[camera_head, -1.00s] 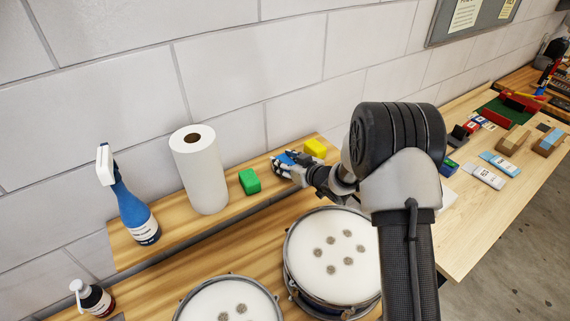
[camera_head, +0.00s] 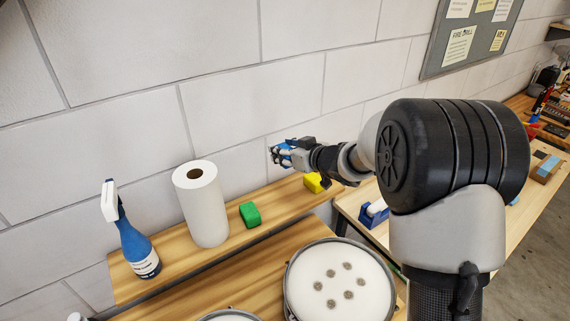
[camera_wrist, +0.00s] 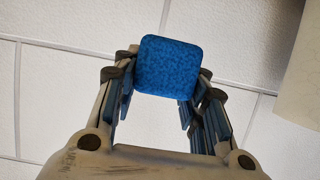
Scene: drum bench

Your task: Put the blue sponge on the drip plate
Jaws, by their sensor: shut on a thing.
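My gripper (camera_head: 284,156) is shut on the blue sponge (camera_wrist: 168,67) and holds it up in the air above the shelf, in front of the wall. In the wrist view the sponge sits between the fingertips, with the white wall behind it. In the head view the sponge (camera_head: 285,147) is mostly covered by the fingers. I cannot make out a drip plate in these frames.
On the wooden shelf (camera_head: 180,262) stand a spray bottle (camera_head: 134,240), a paper towel roll (camera_head: 205,208), a green sponge (camera_head: 250,214) and a yellow sponge (camera_head: 314,183). A drum (camera_head: 340,285) stands in front. A blue tape dispenser (camera_head: 373,215) is on the bench to the right.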

